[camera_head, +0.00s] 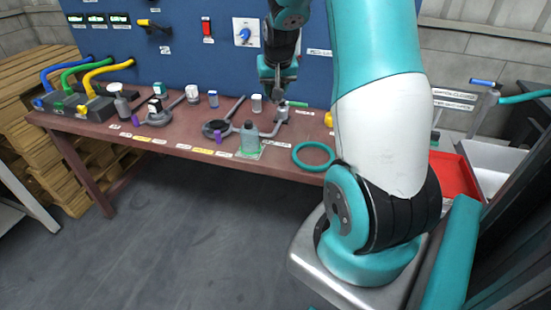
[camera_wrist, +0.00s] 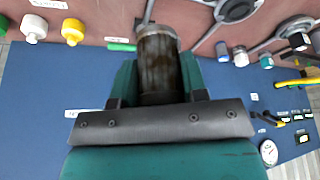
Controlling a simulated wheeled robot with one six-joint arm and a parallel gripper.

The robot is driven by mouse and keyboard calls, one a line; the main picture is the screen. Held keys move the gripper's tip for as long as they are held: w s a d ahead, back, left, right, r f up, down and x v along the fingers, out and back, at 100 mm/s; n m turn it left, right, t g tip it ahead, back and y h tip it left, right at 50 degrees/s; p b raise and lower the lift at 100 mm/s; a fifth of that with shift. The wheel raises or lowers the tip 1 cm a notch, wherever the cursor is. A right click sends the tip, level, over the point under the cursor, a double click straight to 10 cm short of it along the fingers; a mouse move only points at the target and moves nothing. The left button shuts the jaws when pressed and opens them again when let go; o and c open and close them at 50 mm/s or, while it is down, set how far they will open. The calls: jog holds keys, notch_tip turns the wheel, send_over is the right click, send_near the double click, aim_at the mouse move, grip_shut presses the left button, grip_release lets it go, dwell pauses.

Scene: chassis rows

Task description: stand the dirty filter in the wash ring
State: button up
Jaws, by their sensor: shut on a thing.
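My gripper (camera_wrist: 158,85) is shut on a dark grey cylinder with brown streaks, which looks like the dirty filter (camera_wrist: 160,62). In the head view my gripper (camera_head: 277,80) is above the back right part of the bench, and the filter in it is hard to make out. A teal ring (camera_head: 313,157), perhaps the wash ring, lies flat and empty at the bench's front right edge, nearer the camera than my gripper. Its label is not readable.
Grey ring-ended fixtures (camera_head: 216,129) and small capped containers (camera_head: 192,94) stand further left. A blue panel (camera_head: 170,45) rises behind. A red tray (camera_head: 450,185) is at the right.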

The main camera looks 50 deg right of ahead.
notch_tip(320, 180, down, 20)
jog(key=shift+d+r+p, duration=0.1)
jog(key=shift+r+p, duration=0.05)
jog(key=shift+p, duration=0.75)
jog(key=shift+s+f, duration=0.1)
jog(key=shift+f, duration=0.1)
jog(key=o, duration=0.9)
jog(key=shift+r, duration=0.15)
